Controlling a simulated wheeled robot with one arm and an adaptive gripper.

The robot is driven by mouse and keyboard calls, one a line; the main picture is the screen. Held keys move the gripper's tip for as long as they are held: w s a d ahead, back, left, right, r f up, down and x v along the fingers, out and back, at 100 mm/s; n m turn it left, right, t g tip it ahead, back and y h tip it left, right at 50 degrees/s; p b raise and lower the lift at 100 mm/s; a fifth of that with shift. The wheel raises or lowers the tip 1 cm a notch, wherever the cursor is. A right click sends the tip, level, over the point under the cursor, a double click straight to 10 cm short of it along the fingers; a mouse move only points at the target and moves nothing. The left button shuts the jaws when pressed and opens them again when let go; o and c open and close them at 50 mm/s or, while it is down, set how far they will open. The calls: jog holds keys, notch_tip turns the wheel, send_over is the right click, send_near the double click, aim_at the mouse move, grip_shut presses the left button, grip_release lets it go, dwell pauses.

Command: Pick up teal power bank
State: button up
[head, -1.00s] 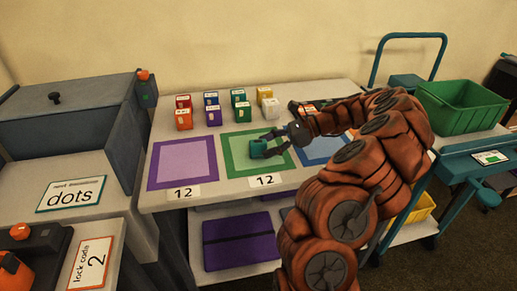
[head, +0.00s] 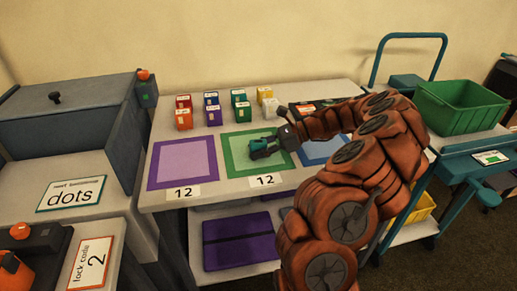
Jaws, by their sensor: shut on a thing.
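The teal power bank (head: 257,146) is a small teal block over the pale centre of the green-bordered square (head: 229,162) on the white table. My gripper (head: 264,149) reaches it from the right and is shut on it. The dark fingers hide much of the block. I cannot tell whether the block touches the table or is slightly raised.
Several small coloured boxes (head: 213,115) stand in two rows behind the squares. A purple-bordered square (head: 182,164) lies empty at left, and a blue square (head: 318,150) is partly behind my arm. A green bin (head: 461,107) sits on a cart (head: 440,150) at right.

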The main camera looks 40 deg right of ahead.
grip_shut()
